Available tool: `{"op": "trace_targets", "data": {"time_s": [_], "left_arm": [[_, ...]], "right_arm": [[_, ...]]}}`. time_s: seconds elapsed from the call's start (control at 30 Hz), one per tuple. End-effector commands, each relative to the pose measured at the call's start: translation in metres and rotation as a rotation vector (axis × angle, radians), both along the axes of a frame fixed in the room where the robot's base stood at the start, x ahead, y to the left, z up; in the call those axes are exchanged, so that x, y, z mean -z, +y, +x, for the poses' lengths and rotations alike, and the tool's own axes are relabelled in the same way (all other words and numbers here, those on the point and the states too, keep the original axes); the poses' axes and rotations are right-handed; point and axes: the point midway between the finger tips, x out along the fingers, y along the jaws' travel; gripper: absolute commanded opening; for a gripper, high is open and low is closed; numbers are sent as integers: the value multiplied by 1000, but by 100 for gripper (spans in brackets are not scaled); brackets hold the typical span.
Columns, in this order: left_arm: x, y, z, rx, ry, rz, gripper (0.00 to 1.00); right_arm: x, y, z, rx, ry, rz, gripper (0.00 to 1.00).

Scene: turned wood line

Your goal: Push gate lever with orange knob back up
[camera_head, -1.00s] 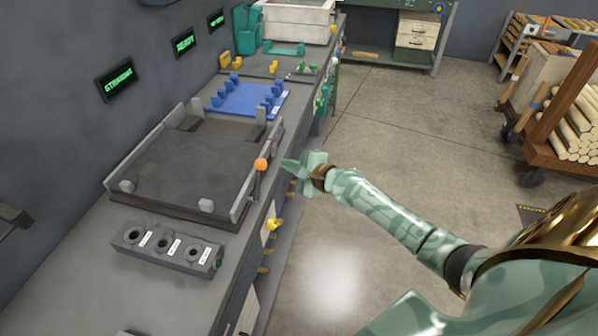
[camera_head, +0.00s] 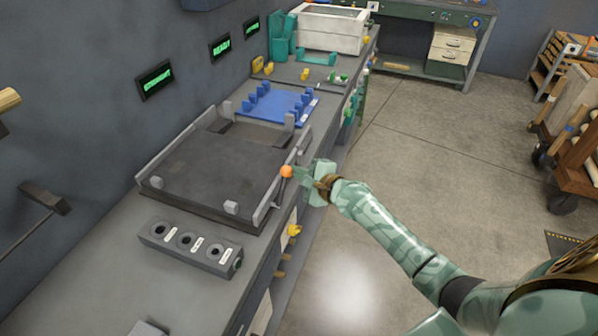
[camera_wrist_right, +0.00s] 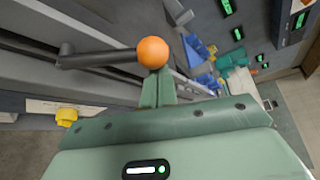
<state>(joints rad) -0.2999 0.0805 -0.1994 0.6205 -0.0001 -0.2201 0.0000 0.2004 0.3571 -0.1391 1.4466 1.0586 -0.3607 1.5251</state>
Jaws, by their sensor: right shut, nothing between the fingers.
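The gate lever's orange knob (camera_head: 287,172) stands at the right front side of the dark tray-like station (camera_head: 215,170), on a thin dark rod. In the right wrist view the knob (camera_wrist_right: 152,52) sits at the end of a dark lever rod (camera_wrist_right: 95,60), just at my fingertips. My right gripper (camera_head: 303,175) is shut and empty, close beside the knob on its right; I cannot tell whether it touches. In the right wrist view the gripper's closed fingers (camera_wrist_right: 157,88) end right below the knob. My left gripper does not show.
A grey block with three round holes (camera_head: 190,249) lies in front of the station. A blue fixture (camera_head: 275,103) stands behind it, with a white bin (camera_head: 332,27) farther back. Green displays (camera_head: 156,80) hang on the wall. The floor on the right is open.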

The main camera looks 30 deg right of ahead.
Motion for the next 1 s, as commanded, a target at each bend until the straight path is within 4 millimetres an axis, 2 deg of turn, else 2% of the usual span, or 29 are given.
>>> {"op": "trace_targets", "data": {"time_s": [0.63,1.0], "left_arm": [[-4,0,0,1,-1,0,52],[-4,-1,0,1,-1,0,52]], "right_arm": [[-11,8,-7,0,-96,-108,0],[-28,26,-23,-1,-298,-333,0]]}}
